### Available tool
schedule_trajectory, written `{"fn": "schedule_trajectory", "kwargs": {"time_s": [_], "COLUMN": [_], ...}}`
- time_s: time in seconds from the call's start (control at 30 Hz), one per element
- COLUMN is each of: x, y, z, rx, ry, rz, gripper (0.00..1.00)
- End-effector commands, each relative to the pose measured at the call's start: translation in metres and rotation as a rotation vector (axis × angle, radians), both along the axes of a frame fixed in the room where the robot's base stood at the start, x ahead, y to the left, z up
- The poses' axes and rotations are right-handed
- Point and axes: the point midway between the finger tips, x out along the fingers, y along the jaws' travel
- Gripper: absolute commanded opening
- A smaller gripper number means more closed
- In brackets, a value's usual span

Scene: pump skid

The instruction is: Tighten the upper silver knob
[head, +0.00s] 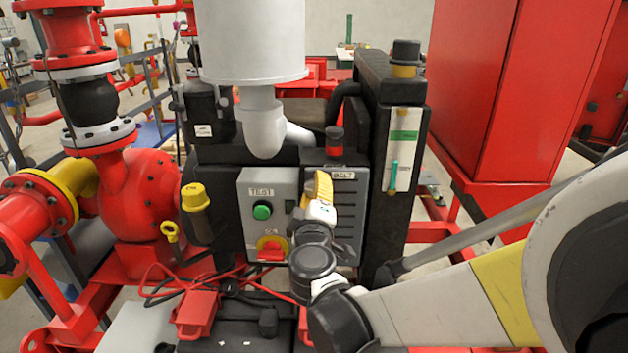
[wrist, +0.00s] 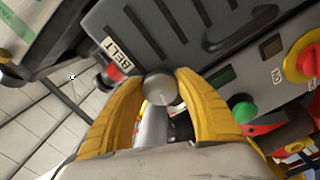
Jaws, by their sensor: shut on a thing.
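My gripper (head: 318,188), with yellow fingers, is at the grey panel labelled BELT in the head view. In the wrist view my gripper (wrist: 161,79) has its two fingertips on either side of a rounded silver knob (wrist: 160,90) and is shut on it. A silver cone-shaped piece (wrist: 150,126) shows between the fingers, nearer the camera; I cannot tell whether it is part of the same knob. In the head view the fingers and wrist hide the knob. No other silver knob can be made out clearly.
The TEST box with a green button (head: 262,211) and a red-yellow switch (head: 271,250) stands just left of my gripper. A black column with a gauge strip (head: 403,150) stands to the right. Red cables (head: 160,280) lie below. A grey pipe (head: 262,120) hangs above left.

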Motion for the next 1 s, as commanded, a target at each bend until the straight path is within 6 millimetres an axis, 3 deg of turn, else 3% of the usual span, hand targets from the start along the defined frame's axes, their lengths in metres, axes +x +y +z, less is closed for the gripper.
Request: {"fn": "schedule_trajectory", "kwargs": {"time_s": [1.0], "x": [0.0000], "y": [-0.0002], "z": [0.0021], "rx": [-0.963], "ry": [0.033], "rz": [-0.001], "gripper": [0.08]}}
